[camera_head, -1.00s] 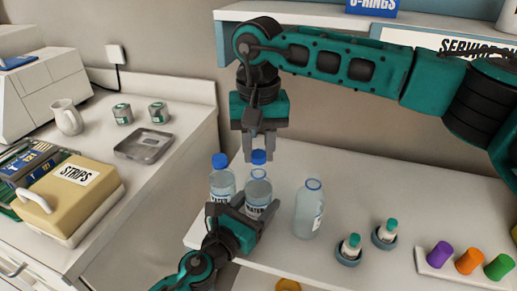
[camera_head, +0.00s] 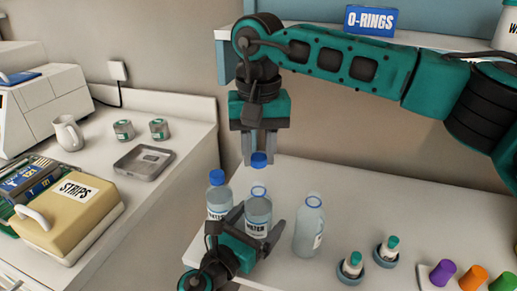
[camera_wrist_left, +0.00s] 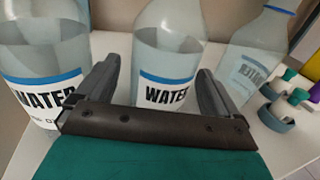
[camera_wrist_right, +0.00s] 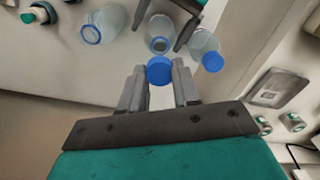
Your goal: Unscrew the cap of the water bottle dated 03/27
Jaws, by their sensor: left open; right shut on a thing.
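Three clear water bottles stand on the white table. The middle bottle (camera_head: 258,213) has an open neck with a blue ring; it also shows between the fingers in the left wrist view (camera_wrist_left: 168,60). My left gripper (camera_head: 256,228) is open around its lower body, with gaps on both sides. My right gripper (camera_head: 258,150) is shut on a blue cap (camera_head: 259,160), held above and apart from the middle bottle's neck; the cap shows in the right wrist view (camera_wrist_right: 159,70). The left bottle (camera_head: 217,197) wears a blue cap. The right bottle (camera_head: 309,230) is uncapped. I cannot read any date.
Two small teal-capped vials (camera_head: 351,265) in holders and a rack of coloured caps (camera_head: 456,275) are to the right. A side counter at left holds a STRIPS box (camera_head: 70,215), a metal tray (camera_head: 143,160) and a mug (camera_head: 68,133). A shelf (camera_head: 440,42) is behind.

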